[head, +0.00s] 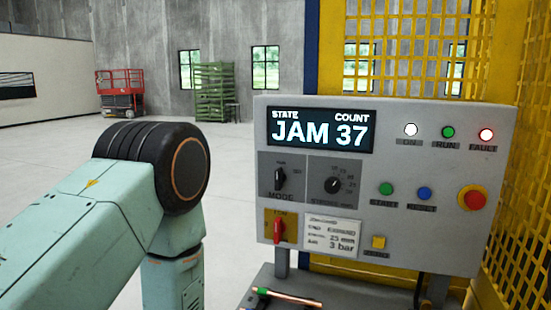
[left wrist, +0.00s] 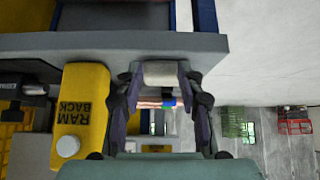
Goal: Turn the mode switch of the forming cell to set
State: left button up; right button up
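The mode switch (head: 280,179), a black knob on a dark plate above the word MODE, is on the control panel (head: 420,240) of the forming cell. Its pointer looks close to upright; its small position labels are hard to read. My left arm comes in from the left in the head view, but its gripper is outside that view. In the left wrist view my left gripper (left wrist: 160,80) has its two fingers apart. A pale grey piece (left wrist: 163,72) shows between the fingertips; I cannot tell whether they touch it. My right gripper is in neither view.
The display (head: 320,130) reads JAM 37. A red switch (head: 278,230) sits below the mode switch and a red stop button (head: 472,198) at right. A copper tube (head: 288,297) lies below the panel. Yellow mesh guarding (head: 410,45) stands behind. Floor at left is open.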

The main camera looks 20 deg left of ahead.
pick_arm(q)
jog(key=w+r+t, duration=0.5)
jog(key=w+r, duration=1)
jog(key=r, duration=0.1)
jog(key=t, duration=0.5)
send_near(277, 176)
jog(key=w, duration=0.4)
jog(key=shift+m, duration=0.3)
jog(key=w+p, duration=0.1)
jog(key=w, duration=0.4)
jog(key=shift+a+f, duration=0.1)
jog(key=shift+f, duration=0.05)
jog(key=shift+w, duration=0.3)
jog(key=shift+w+d, duration=0.15)
jog(key=shift+d, duration=0.1)
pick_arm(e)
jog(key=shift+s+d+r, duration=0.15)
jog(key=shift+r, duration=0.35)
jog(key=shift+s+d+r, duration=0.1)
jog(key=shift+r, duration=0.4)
pick_arm(q)
jog(key=shift+a, duration=0.1)
jog(key=shift+w+a, duration=0.1)
jog(key=shift+w, duration=0.05)
jog(key=shift+c, duration=1.2)
grip_shut()
